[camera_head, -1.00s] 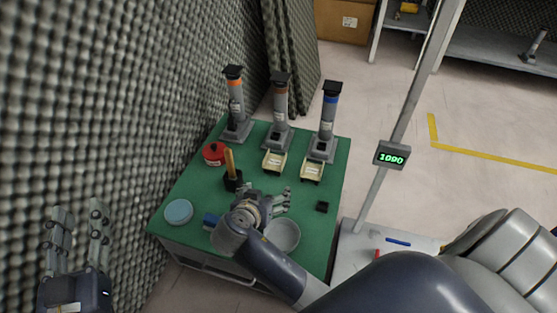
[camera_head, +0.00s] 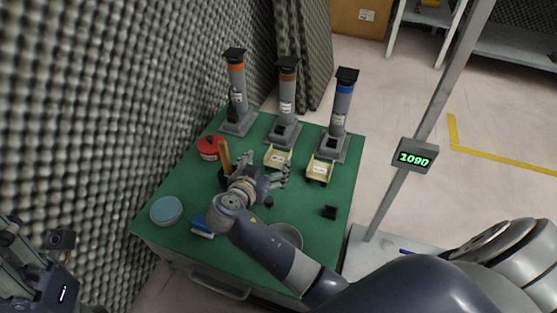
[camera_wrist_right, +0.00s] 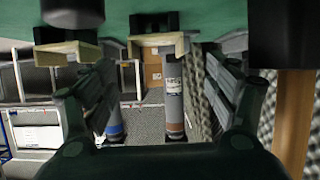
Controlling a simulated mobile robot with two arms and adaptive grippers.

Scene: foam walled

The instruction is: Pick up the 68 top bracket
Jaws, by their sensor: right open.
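My right gripper (camera_head: 268,172) is open above the green table, just in front of the left cream tray (camera_head: 277,158). In the right wrist view its two fingers (camera_wrist_right: 155,100) are spread with nothing between them; a cream tray (camera_wrist_right: 160,46) and a grey tower show beyond. A small black bracket-like part (camera_head: 330,212) lies on the table to the gripper's right, apart from it. No number 68 is readable, so I cannot tell which part is the named bracket. My left gripper (camera_head: 38,250) is at the lower left, partly cut off, with its fingers apart.
Three grey towers with black tops stand at the back: orange-banded (camera_head: 237,95), brown-banded (camera_head: 287,105) and blue-banded (camera_head: 341,110). A red container (camera_head: 209,148), wooden handle (camera_head: 224,158), blue disc (camera_head: 166,210), brush (camera_head: 201,225) and bowl (camera_head: 288,236) surround my arm. A post with display (camera_head: 415,156) stands right.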

